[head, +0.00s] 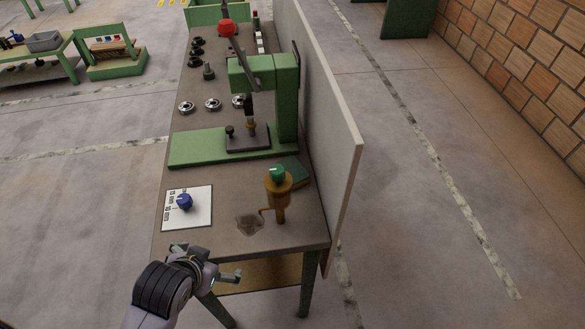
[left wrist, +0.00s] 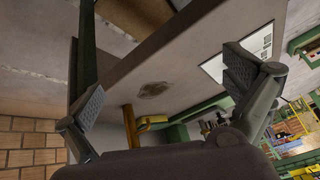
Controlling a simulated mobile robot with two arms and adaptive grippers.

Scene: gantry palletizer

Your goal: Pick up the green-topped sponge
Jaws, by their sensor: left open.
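The green-topped sponge is most likely the dark green flat block (head: 297,171) on the workbench near its right edge, in the head view. It lies just behind a yellow valve, which partly hides it. My left gripper (head: 206,263) is open and empty at the bench's near left corner, well short of the block. In the left wrist view its two fingers (left wrist: 165,88) are spread apart with nothing between them. My right gripper is not in view.
The yellow valve (head: 279,196) with a green knob stands near the bench's front right. A brown stain (head: 249,224) lies beside it. A white card with a blue knob (head: 187,207) is at left. A green press (head: 286,105) stands behind; a grey panel (head: 335,150) borders the right.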

